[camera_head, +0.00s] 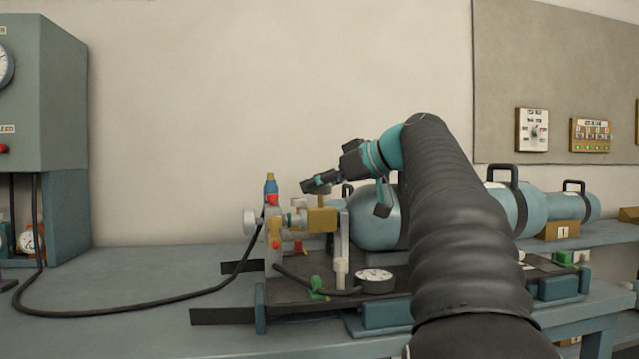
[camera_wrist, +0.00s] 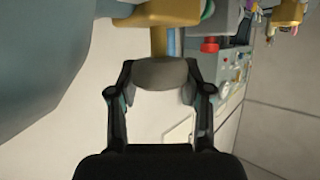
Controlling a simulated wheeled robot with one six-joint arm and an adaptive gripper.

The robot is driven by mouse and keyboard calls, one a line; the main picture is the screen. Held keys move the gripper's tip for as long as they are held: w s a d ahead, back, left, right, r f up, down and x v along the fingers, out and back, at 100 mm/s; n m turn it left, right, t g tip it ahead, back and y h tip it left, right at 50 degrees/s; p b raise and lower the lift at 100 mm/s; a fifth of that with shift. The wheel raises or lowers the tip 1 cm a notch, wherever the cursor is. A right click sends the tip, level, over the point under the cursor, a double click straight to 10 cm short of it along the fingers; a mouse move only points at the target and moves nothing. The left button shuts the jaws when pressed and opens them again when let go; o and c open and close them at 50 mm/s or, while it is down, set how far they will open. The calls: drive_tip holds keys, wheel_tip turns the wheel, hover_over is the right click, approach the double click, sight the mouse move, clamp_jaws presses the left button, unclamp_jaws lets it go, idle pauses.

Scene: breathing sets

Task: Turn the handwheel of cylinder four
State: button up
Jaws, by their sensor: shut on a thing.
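A grey rounded handwheel (camera_wrist: 160,75) on a brass stem (camera_wrist: 160,42) sits between the two fingers of my gripper (camera_wrist: 160,80) in the wrist view. The fingers touch it on both sides, shut on it. In the head view my gripper (camera_head: 318,182) is just above a brass valve block (camera_head: 322,221) at the left end of a pale blue cylinder (camera_head: 374,218). The handwheel cannot be made out clearly there. My arm covers much of the cylinder, and no number four shows.
A red knob (camera_head: 272,200), a blue fitting and a black hose (camera_head: 150,303) are close left of the valve. A round gauge (camera_head: 374,276) lies in front. The bench's left part is mostly clear.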

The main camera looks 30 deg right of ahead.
drive_tip(key=shift+f, duration=0.1)
drive_tip(key=o, duration=1.2)
drive_tip(key=v, duration=1.2)
idle(5.5)
